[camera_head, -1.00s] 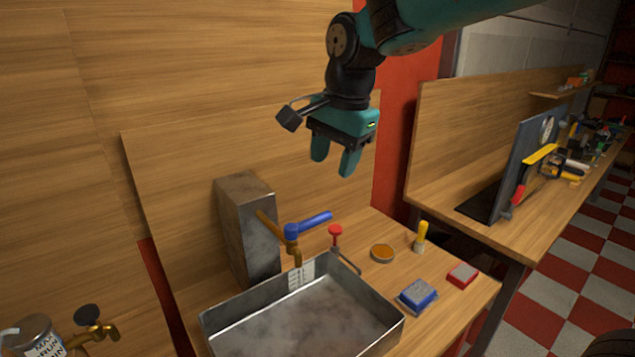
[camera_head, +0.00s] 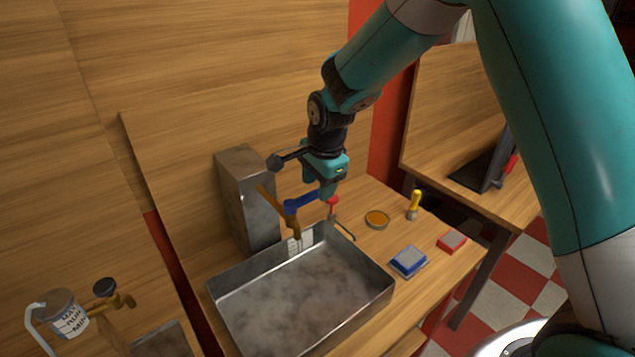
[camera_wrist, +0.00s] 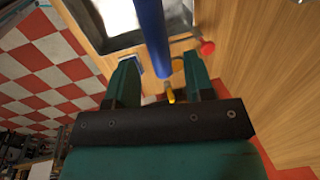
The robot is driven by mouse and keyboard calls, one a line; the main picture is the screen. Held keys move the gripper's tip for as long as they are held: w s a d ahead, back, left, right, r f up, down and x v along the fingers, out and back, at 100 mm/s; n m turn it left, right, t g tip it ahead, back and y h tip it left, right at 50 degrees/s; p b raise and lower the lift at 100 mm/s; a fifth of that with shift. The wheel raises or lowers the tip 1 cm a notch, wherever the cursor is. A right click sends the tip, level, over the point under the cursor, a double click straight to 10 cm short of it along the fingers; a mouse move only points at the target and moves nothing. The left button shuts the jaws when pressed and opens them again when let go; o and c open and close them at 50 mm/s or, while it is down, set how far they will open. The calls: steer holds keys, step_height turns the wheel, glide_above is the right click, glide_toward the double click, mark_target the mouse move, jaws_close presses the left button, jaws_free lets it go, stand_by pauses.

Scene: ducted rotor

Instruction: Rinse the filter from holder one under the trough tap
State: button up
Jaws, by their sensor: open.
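The trough tap (camera_head: 295,227) is brass with a blue lever handle (camera_head: 299,205), at the back of the grey metal trough (camera_head: 300,305). My gripper (camera_head: 328,192) points down at the right end of the lever. In the wrist view, the blue lever (camera_wrist: 152,38) lies between the open fingers of my gripper (camera_wrist: 160,78), with a gap seen on both sides. I cannot make out the filter or a marked holder one in these views. The trough floor looks bare.
A metal block (camera_head: 249,200) stands left of the tap, and a red knob (camera_head: 333,201) close to its right. An orange round dish (camera_head: 377,219), a yellow-handled tool (camera_head: 414,205), a blue block (camera_head: 408,261) and a red block (camera_head: 452,241) lie right of the trough.

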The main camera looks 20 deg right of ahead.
steer(key=shift+w+f, duration=0.2)
steer(key=shift+f, duration=0.75)
steer(key=shift+c, duration=0.2)
jaws_close()
steer(key=shift+s+f+m+b, duration=0.15)
steer(key=shift+s+m+b, duration=0.25)
steer(key=shift+m, duration=0.2)
steer(key=shift+s+m+h+b, duration=0.3)
steer(key=shift+s+m+b, duration=0.25)
steer(key=shift+m, duration=0.45)
